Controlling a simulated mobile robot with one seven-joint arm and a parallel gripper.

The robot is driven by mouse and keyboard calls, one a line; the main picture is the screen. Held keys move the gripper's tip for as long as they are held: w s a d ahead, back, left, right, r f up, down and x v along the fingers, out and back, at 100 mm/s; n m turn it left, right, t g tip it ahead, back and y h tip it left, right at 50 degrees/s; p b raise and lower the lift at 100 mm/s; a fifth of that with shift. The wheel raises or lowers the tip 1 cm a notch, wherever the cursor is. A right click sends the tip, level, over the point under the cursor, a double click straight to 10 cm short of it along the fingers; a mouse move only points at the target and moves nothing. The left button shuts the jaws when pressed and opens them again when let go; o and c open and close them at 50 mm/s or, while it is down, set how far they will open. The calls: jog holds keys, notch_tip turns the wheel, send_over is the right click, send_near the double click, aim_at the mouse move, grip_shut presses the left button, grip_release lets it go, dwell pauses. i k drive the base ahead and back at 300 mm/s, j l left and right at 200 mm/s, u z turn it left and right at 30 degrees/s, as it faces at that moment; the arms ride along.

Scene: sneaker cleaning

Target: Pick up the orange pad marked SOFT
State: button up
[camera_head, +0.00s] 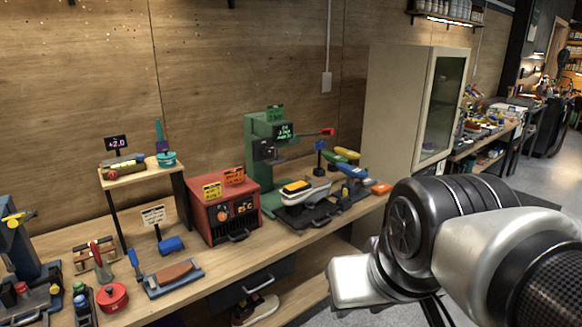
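A small orange block (380,188) lies on the wooden workbench near its right end. A yellow-orange pad (297,186) with a dark edge sits on top of a pale sneaker (307,196) held on a black stand. No SOFT marking is readable on either, so I cannot tell which one bears it. My silver and black arm fills the lower right, in front of the bench and apart from both. The fingertips of my gripper cannot be made out.
A red box machine (222,211), a green press (262,150) with a red-tipped lever and a small raised shelf (137,176) stand on the bench (222,275). A pale cabinet (395,110) stands behind the bench's right end.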

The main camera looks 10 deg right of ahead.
aim_at(380, 189)
jog(key=i+l+z, duration=0.15)
jog(key=i+l, duration=0.25)
jog(key=i+l+z, duration=0.15)
jog(key=i+l, duration=0.2)
jog(key=i, duration=0.25)
jog(key=i+l+z, duration=0.15)
jog(key=i, duration=0.35)
jog(key=l, duration=0.1)
